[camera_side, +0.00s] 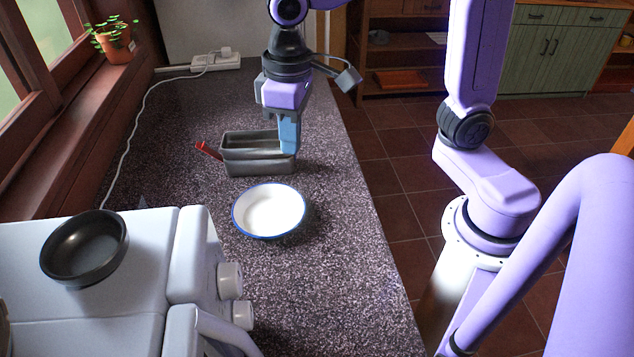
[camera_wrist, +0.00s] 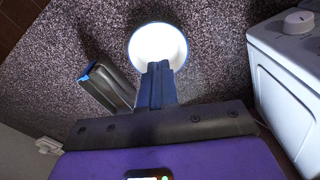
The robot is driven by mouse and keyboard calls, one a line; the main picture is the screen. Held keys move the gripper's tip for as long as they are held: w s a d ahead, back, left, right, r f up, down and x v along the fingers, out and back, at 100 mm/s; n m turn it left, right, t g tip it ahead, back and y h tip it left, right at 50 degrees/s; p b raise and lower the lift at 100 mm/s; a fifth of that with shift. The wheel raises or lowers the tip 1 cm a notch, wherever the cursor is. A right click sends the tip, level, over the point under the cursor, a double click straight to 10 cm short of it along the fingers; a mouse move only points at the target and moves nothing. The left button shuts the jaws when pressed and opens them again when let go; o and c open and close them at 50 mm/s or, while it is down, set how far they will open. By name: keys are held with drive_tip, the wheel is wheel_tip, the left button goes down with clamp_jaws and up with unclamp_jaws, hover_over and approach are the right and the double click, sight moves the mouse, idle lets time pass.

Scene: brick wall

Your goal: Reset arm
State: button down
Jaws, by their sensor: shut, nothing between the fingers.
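My gripper (camera_side: 289,148) is shut and empty, pointing down at the right end of a grey metal loaf pan (camera_side: 240,167) on the counter in the side view. Whether the fingertips touch the pan cannot be told. In the wrist view the shut blue fingers (camera_wrist: 159,68) overlap the near edge of the white bowl (camera_wrist: 150,40), and the pan (camera_wrist: 112,88) lies to their left. The white bowl with a blue rim also shows in the side view (camera_side: 269,211), in front of the pan.
A red-handled item (camera_side: 208,150) sticks out at the pan's left end. A white appliance (camera_side: 110,290) with knobs bears a dark bowl (camera_side: 84,246) at the front left. A power strip (camera_side: 216,63) with a white cord and a potted plant (camera_side: 113,40) are at the back. The front right counter is clear.

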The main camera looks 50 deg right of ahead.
drive_tip(key=s+d+f+n, duration=0.2)
drive_tip(key=s+d, duration=0.3)
drive_tip(key=s, duration=0.3)
drive_tip(key=s+d+f+n, duration=0.3)
drive_tip(key=s+d+n, duration=0.1)
drive_tip(key=s, duration=0.3)
drive_tip(key=shift+s+d+f+n, duration=0.15)
drive_tip(key=shift+s+d+n, duration=0.25)
drive_tip(key=shift+n, duration=0.4)
drive_tip(key=shift+w, duration=0.15)
